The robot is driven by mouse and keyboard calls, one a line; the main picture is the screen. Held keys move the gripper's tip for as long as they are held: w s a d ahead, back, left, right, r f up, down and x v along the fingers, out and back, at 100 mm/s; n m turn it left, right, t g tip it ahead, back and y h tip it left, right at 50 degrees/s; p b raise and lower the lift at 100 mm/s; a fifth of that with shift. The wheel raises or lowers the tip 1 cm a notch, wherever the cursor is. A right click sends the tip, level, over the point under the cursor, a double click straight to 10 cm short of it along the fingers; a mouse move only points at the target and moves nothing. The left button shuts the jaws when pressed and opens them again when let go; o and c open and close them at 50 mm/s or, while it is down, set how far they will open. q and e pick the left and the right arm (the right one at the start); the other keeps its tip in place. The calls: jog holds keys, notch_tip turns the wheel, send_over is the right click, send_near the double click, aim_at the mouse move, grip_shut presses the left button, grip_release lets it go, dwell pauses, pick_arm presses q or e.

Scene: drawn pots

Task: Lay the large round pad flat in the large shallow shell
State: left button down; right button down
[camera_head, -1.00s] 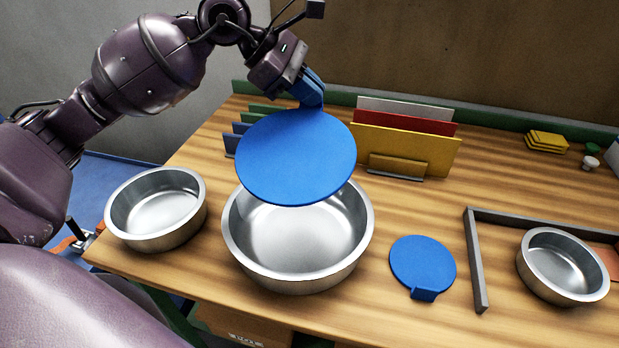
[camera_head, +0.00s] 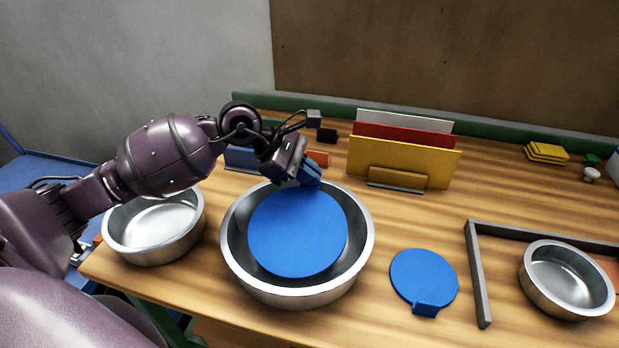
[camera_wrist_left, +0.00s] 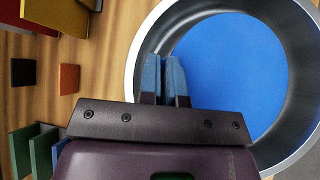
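The large round blue pad (camera_head: 298,232) is inside the large shallow metal shell (camera_head: 232,262), below its rim and close to level. Whether its whole underside touches the shell's floor I cannot tell. My left gripper (camera_head: 309,176) is at the pad's far edge, over the back of the shell rim, with its fingers close together on the pad's edge tab. In the left wrist view the fingers (camera_wrist_left: 165,80) reach over the rim beside the pad (camera_wrist_left: 228,75); the tab between them is mostly hidden. My right gripper is not in view.
A metal shell (camera_head: 152,252) stands left and a smaller one (camera_head: 565,280) right, beside a grey bracket (camera_head: 478,275). A smaller blue pad with a tab (camera_head: 423,278) lies right of the large shell. Upright panels (camera_head: 403,165) stand behind. Yellow pads (camera_head: 546,152) lie back right.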

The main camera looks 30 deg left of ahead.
pick_arm(q)
jog(key=shift+f, duration=0.65)
jog(key=shift+f, duration=0.2)
jog(key=shift+f+b, duration=0.2)
jog(key=shift+b, duration=0.1)
jog(key=shift+f, duration=0.2)
jog(key=c, duration=1.7)
grip_release()
jog(key=o, duration=0.4)
